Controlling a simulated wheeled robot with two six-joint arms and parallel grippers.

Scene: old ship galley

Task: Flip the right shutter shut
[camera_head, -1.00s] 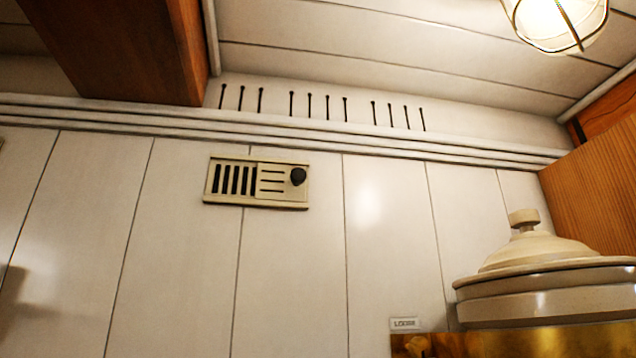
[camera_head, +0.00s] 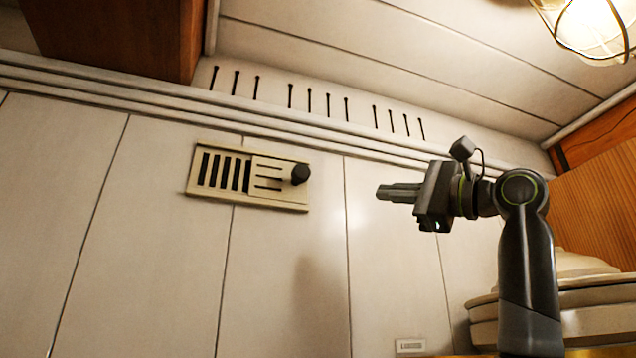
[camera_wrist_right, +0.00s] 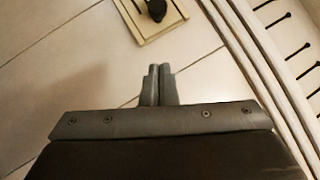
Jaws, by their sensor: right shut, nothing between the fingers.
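A cream vent panel (camera_head: 215,190) is fixed to the white plank wall, left of centre in the head view. Its left half shows dark open slots. Its right half is a slatted plate (camera_head: 266,181) with a round dark knob (camera_head: 300,174) at its right side. My right gripper (camera_head: 380,192) is in front of the wall to the right of the panel, fingers pointing left at it, shut and empty, apart from the knob. In the right wrist view the fingertips (camera_wrist_right: 160,68) point up toward the knob (camera_wrist_right: 157,9) and the panel's edge. My left gripper is not in view.
A wall moulding (camera_head: 330,135) and a row of narrow slots run above the panel. A lidded cream pot (camera_head: 585,300) stands at lower right, partly behind my arm. A caged lamp (camera_head: 590,28) hangs at upper right. The wall between gripper and panel is clear.

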